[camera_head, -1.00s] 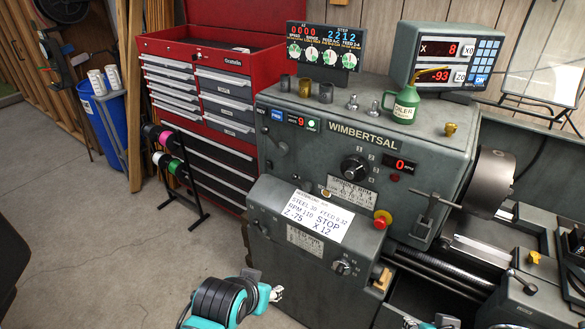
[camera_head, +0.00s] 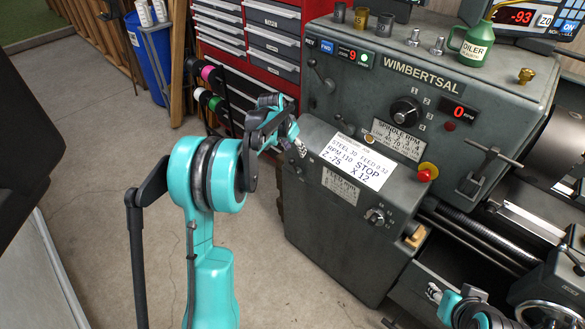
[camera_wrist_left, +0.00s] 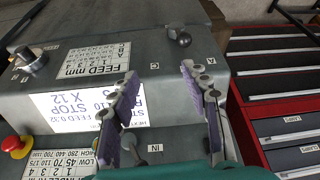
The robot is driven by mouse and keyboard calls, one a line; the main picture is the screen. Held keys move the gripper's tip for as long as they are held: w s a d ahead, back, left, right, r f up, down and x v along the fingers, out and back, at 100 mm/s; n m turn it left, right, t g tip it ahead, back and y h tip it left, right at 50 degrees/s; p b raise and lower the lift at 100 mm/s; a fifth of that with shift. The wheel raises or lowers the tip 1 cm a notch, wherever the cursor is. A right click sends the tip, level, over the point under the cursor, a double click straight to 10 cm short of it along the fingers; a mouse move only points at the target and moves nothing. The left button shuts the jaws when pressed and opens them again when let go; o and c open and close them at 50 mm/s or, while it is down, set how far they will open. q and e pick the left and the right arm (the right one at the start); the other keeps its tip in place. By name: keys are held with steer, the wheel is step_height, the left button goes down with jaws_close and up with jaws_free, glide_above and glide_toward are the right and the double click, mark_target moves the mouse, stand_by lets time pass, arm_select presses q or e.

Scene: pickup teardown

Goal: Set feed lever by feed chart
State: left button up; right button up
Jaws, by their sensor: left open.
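The feed lever (camera_wrist_left: 181,37) is a short dark ball-ended lever on the feed box in the left wrist view, with letters A and C on either side. The feed chart (camera_wrist_left: 97,60), a plate headed "FEED mm", is beside it; it also shows in the head view (camera_head: 340,185). My left gripper (camera_head: 299,146) is at the left end of the feed box. In the left wrist view its fingers (camera_wrist_left: 165,98) are apart and empty, with the lever beyond the gap. A white job card (camera_head: 352,160) reads feed 0.32. My right gripper (camera_head: 434,293) is low right, its jaws unclear.
A numbered feed knob (camera_head: 375,216) is on the box front. A red stop button (camera_head: 428,171) sits at its right end. The red tool chest (camera_head: 285,98) stands close behind my left gripper. Open floor (camera_head: 90,170) lies to the left.

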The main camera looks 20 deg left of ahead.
mark_target(291, 161)
arm_select(q)
steer(key=w+a+f, duration=0.1)
steer(key=f, duration=0.1)
steer(key=w+a+f, duration=0.1)
steer(key=a+f, duration=0.1)
steer(key=f, duration=0.1)
steer(key=w+a+f+b, duration=0.1)
steer(key=f, duration=0.2)
steer(key=shift+w+a+f, duration=0.2)
steer(key=shift+w+a, duration=0.05)
steer(key=shift+w, duration=0.15)
steer(key=b+x, duration=0.2)
steer(key=x, duration=0.5)
steer(key=shift+d+f, duration=0.15)
steer(key=shift+f, duration=0.1)
jaws_close()
